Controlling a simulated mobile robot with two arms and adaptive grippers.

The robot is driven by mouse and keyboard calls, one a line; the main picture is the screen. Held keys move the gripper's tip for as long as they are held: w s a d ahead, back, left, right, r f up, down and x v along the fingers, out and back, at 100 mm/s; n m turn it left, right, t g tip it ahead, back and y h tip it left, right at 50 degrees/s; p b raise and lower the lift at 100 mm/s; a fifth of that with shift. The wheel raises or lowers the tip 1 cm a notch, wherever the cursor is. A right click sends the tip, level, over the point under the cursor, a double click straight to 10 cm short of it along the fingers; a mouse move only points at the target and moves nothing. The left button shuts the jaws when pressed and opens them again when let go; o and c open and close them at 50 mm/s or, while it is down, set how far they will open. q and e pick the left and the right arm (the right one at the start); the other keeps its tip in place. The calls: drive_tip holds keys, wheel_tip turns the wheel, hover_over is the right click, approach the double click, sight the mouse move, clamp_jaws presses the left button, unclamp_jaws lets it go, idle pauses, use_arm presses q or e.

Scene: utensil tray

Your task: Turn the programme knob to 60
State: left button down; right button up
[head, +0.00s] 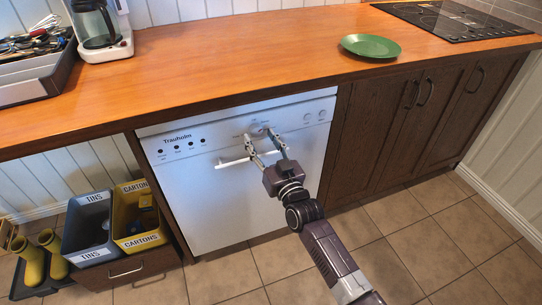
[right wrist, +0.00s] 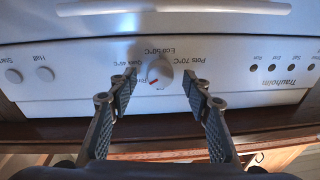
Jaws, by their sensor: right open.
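The programme knob (right wrist: 161,71) is a round white dial on the white dishwasher (head: 215,195). In the right wrist view the panel print is upside down. A red mark on the knob points to the lower left, near small lettering I cannot fully read. Labels around it include Pots 70°C and Eco 50°C; I cannot make out a 60. My right gripper (right wrist: 159,82) is open, with one fingertip on each side of the knob and a gap on both sides. In the head view the right gripper (head: 259,136) reaches the panel and partly hides the knob. My left gripper is out of view.
A white door handle (head: 233,162) lies just below the knob. The wooden counter (head: 230,60) juts above, with a green plate (head: 370,45). Bins (head: 90,225) stand to the left.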

drive_tip(key=v, duration=1)
drive_tip(key=shift+s, duration=0.25)
drive_tip(key=shift+d, duration=0.15)
